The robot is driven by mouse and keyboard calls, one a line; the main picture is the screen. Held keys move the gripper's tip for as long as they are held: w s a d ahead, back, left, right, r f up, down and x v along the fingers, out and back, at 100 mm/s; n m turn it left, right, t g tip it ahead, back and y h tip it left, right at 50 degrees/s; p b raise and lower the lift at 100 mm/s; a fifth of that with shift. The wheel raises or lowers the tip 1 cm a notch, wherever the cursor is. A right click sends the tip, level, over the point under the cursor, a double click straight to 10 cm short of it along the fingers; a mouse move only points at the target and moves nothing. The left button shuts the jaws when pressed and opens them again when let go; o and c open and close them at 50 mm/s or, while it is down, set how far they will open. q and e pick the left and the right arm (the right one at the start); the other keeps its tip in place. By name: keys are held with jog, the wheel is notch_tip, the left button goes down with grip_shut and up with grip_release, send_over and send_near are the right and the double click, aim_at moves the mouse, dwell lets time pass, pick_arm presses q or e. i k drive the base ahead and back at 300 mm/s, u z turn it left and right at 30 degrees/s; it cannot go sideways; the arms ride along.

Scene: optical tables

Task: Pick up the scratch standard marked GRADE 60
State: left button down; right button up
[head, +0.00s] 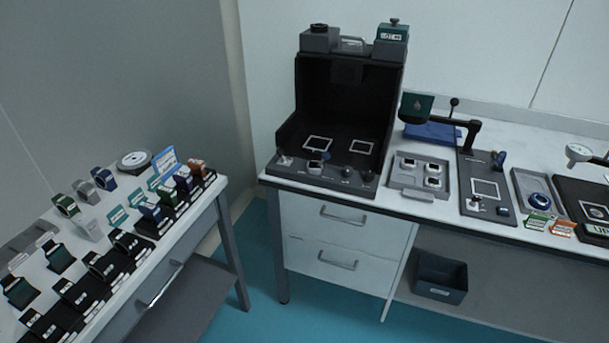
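No marking that reads GRADE 60 can be made out in the head view. Small pieces with pale and dark faces lie in a grey tray (408,191) on the far bench; their lettering is too small to read. Another small piece (316,167) stands at the front of the black open-fronted booth (347,118). I cannot tell which of these, if any, is the scratch standard. Neither of my grippers is in view.
The left table (180,247) carries rows of black holders, several with coloured blocks. On the far bench, right of the tray, are a dark plate with an arm (470,158), a grey tray with a blue ring (538,200) and a black case (572,184). Teal floor (325,317) lies open between the tables.

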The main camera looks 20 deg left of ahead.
aim_at(311, 170)
jog(key=z, duration=0.3)
jog(key=k, duration=0.35)
jog(key=u, duration=1.25)
jog(key=i, duration=0.9)
jog(key=z, duration=0.25)
